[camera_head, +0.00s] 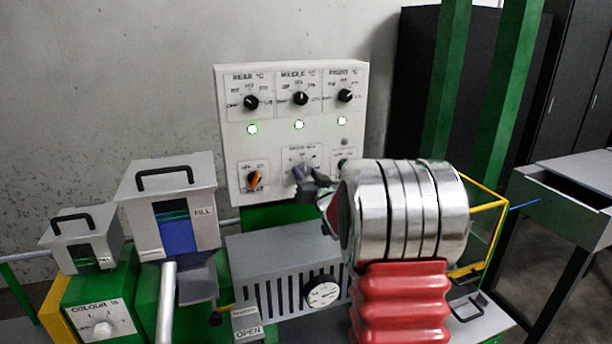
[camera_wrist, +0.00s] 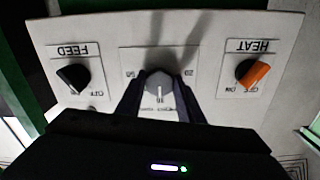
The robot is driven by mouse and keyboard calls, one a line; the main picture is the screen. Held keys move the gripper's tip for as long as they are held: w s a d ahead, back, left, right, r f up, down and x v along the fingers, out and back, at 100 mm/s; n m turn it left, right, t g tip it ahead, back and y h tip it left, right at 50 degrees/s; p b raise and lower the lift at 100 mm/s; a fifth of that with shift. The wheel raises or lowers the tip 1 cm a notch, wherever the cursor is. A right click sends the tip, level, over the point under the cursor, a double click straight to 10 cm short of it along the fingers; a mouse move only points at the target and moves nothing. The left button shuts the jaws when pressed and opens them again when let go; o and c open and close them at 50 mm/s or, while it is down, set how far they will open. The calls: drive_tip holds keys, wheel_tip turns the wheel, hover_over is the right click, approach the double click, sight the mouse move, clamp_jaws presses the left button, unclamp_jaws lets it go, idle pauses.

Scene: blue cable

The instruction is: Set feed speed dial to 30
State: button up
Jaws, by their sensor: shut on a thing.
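The feed speed dial is a grey knob (camera_wrist: 159,84) on the middle plate in the wrist view, which shows the panel upside down. My gripper (camera_wrist: 160,98) is shut on this knob, one dark finger on each side. The knob's pale pointer line runs down the picture, toward a small number near the lower edge that I cannot read for sure. In the head view my gripper (camera_head: 305,180) reaches the lower middle plate of the white control panel (camera_head: 222,110), and the fingers mostly hide the dial.
The black FEED switch (camera_wrist: 73,77) and orange HEAT switch (camera_wrist: 251,72) flank the dial closely. Three black temperature knobs, including the middle one (camera_head: 300,98), sit above three green lamps. A grey slotted housing (camera_head: 280,250) with a gauge (camera_head: 323,293) stands below the panel.

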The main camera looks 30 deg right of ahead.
drive_tip(key=o, duration=1.1)
drive_tip(key=shift+c, duration=0.2)
drive_tip(key=shift+s, duration=0.1)
drive_tip(key=v, duration=1.3)
drive_tip(key=shift+s, duration=0.3)
drive_tip(key=shift+f, duration=0.1)
